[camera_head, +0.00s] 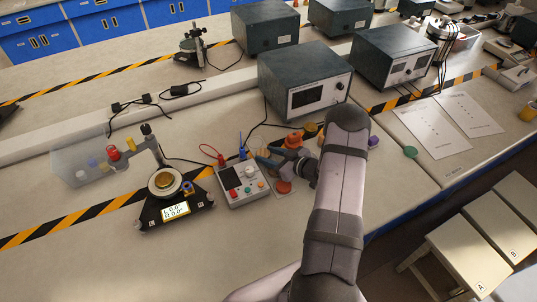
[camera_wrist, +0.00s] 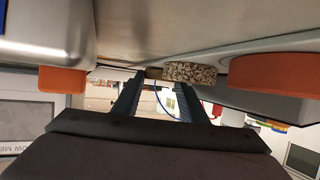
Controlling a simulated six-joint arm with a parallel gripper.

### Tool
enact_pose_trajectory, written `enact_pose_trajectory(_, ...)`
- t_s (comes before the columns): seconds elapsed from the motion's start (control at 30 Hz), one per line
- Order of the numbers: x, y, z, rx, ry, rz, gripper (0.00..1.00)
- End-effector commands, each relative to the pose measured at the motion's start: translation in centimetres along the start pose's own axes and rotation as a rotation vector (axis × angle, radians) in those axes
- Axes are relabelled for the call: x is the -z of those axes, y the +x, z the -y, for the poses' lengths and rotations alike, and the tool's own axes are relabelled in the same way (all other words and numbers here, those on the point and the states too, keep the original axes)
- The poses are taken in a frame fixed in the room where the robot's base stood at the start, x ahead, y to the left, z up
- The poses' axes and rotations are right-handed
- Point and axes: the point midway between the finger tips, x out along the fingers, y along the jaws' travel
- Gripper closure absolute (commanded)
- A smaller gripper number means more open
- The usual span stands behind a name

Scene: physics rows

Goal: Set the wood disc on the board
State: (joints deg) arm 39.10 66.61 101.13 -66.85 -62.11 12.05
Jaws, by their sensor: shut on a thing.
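My gripper (camera_head: 267,160) is low over the bench, just right of the white control box, in the head view. In the wrist view, my gripper (camera_wrist: 158,80) has its two dark fingers around a small brown piece, which looks like the wood disc (camera_wrist: 155,73). Most of that disc is hidden, and the head view does not show it clearly. A speckled disc (camera_wrist: 190,72) shows beside the right fingertip. An orange disc (camera_head: 283,186) lies on the bench beside the control box. I cannot tell for sure which surface is the board.
A clear bin (camera_head: 80,168) is farther left. A grey instrument (camera_head: 285,80) stands behind. A green disc (camera_head: 410,152) lies right of my arm. The front left bench is clear.

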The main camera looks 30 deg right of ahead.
Motion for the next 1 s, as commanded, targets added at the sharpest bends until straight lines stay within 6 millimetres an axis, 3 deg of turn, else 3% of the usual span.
enact_pose_trajectory(0.37,-0.4,0.2,0.0,0.000,0.000,-0.001,0.82)
enact_pose_trajectory(0.4,-0.3,0.1,0.0,0.000,0.000,0.000,0.52)
enact_pose_trajectory(0.47,-0.3,0.1,0.0,0.000,0.000,0.000,0.43)
enact_pose_trajectory(0.87,0.1,-0.1,0.0,0.000,0.000,0.000,0.43)
enact_pose_trajectory(1.0,0.0,-1.3,-0.2,-0.004,0.001,0.000,0.43)
